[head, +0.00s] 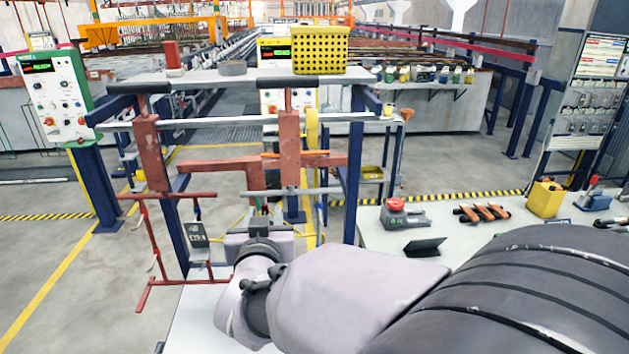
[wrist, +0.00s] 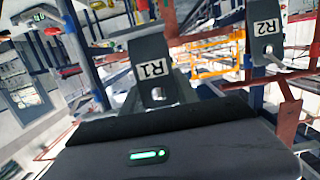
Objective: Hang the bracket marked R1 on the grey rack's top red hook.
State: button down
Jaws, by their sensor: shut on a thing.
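My gripper (head: 259,222) is shut on the dark grey bracket R1 (wrist: 150,75), in front of the racks. In the head view R1 is mostly hidden by my wrist. Behind the gripper hang reddish-brown frames (head: 289,135) with a pale grey crossbar (head: 230,122). A shorter grey bar (head: 290,191) and an orange-red piece (head: 285,155) are above the gripper. I cannot tell clearly which piece is the top red hook. R1 appears apart from any hook.
A second dark bracket, R2 (wrist: 265,35), hangs left of my gripper in the head view (head: 199,235), on a thin red frame (head: 167,240). A bench (head: 450,220) at right holds a red button box (head: 405,213) and yellow can (head: 546,198). A yellow basket (head: 320,50) stands above.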

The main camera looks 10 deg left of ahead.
dwell(0.3)
jog(key=shift+w+a+f+b, duration=0.15)
jog(key=shift+w+f+b, duration=0.2)
jog(key=shift+w, duration=0.25)
jog(key=shift+w+f+b, duration=0.2)
jog(key=shift+f+b, duration=0.05)
jog(key=shift+b, duration=0.05)
dwell(0.3)
